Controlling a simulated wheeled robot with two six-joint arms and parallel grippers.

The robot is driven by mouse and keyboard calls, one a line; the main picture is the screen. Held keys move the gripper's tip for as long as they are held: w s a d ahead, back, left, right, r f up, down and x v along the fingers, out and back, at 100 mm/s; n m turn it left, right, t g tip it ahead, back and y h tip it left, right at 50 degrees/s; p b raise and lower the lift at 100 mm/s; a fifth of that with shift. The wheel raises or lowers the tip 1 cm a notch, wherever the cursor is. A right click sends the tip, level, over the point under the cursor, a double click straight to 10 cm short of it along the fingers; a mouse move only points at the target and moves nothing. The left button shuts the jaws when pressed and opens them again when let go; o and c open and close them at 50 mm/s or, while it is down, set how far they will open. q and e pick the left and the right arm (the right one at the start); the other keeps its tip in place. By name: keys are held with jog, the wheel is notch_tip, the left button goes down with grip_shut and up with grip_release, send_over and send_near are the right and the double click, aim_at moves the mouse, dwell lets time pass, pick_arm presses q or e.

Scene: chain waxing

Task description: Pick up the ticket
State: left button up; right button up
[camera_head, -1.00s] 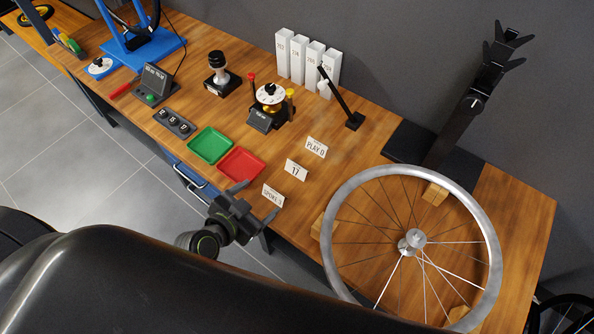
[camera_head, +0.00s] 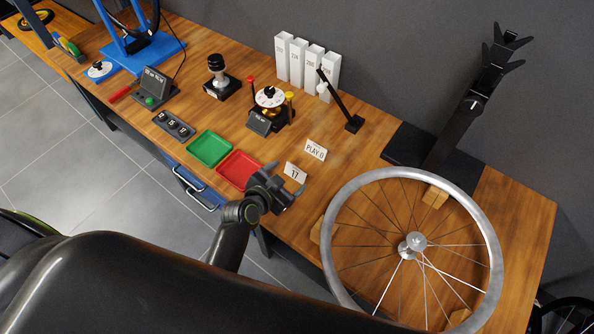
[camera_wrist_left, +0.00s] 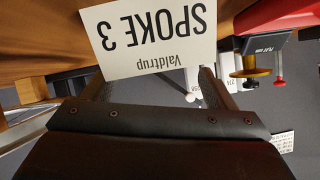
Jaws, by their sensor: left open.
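The ticket is a white card reading "SPOKE 3" and "Valdtrup". It shows upside down in the left wrist view (camera_wrist_left: 150,35), in front of and between my left gripper's two fingers. In the head view it is hidden behind my left gripper (camera_head: 284,180), which is over the table's front edge by the red tray. The gripper is open. I cannot tell whether a finger touches the card. Two other cards, "17" (camera_head: 295,172) and "PLAY 0" (camera_head: 316,150), stand behind it. My right gripper is not in view.
The red tray (camera_head: 236,181) and green tray (camera_head: 209,163) lie just left of the gripper. A spoked wheel (camera_head: 340,205) rests on wooden blocks to the right. A dial device (camera_head: 270,97) and a black angled post (camera_head: 340,100) stand farther back.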

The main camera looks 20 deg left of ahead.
aim_at(296, 170)
pick_arm(q)
jog(key=x, duration=0.4)
jog(key=shift+w+d, duration=0.15)
jog(key=shift+d, duration=0.05)
jog(key=shift+r, duration=0.1)
jog(key=c, duration=0.7)
jog(key=shift+c, duration=0.2)
